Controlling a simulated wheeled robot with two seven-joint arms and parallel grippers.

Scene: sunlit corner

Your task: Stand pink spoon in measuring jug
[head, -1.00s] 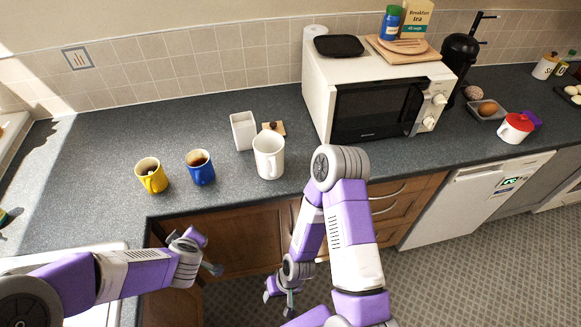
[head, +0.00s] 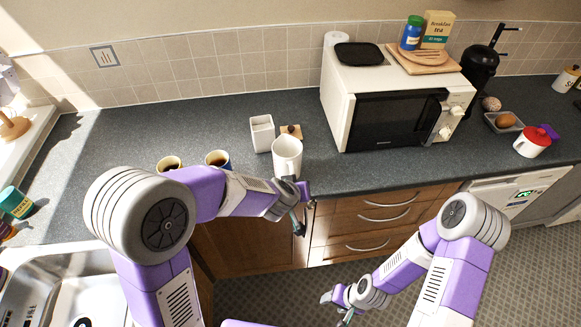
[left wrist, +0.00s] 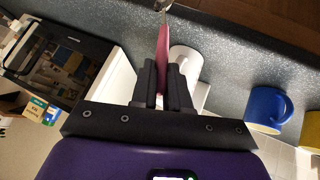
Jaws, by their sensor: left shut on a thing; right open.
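The white measuring jug (head: 288,152) stands upright near the counter's front edge; in the left wrist view it (left wrist: 187,62) shows just beyond my fingers. My left gripper (head: 298,208) is in front of the jug in the head view, overlapping its lower part. In the left wrist view my left gripper (left wrist: 164,80) is shut on the pink spoon (left wrist: 163,48), which sticks out past the fingertips, beside the jug in the picture. I cannot make out the spoon in the head view. My right gripper (head: 338,305) is open and empty, low in front of the cabinets.
A white square container (head: 262,134) and a small wooden item (head: 291,131) stand behind the jug. The microwave (head: 340,110) stands right. Counter right of the jug is clear.

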